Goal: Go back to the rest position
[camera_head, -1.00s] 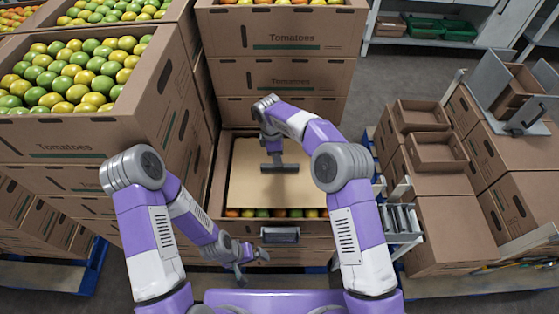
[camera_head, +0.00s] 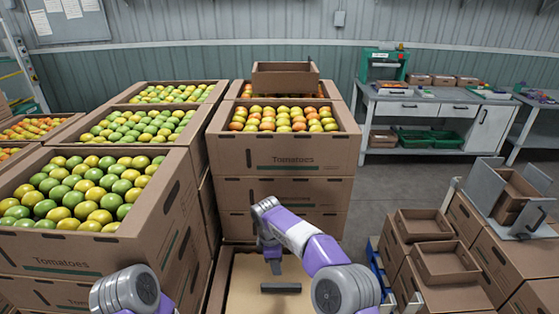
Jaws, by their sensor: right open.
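My right gripper (camera_head: 272,262) hangs open, fingers down, over the low box at the bottom centre. A small gap shows between fingers and bar, and the gripper holds nothing that I can see. My right arm comes in from the bottom right. Of my left arm only a grey joint shows at the bottom left; its gripper is out of view.
Stacked tomato boxes (camera_head: 295,162) stand behind the low box, with an open empty box (camera_head: 285,78) on top. Tall boxes of green and yellow tomatoes (camera_head: 85,195) are close on the left. Small cartons (camera_head: 445,262) stand on the right. Grey floor (camera_head: 385,185) is free towards the workbench (camera_head: 425,102).

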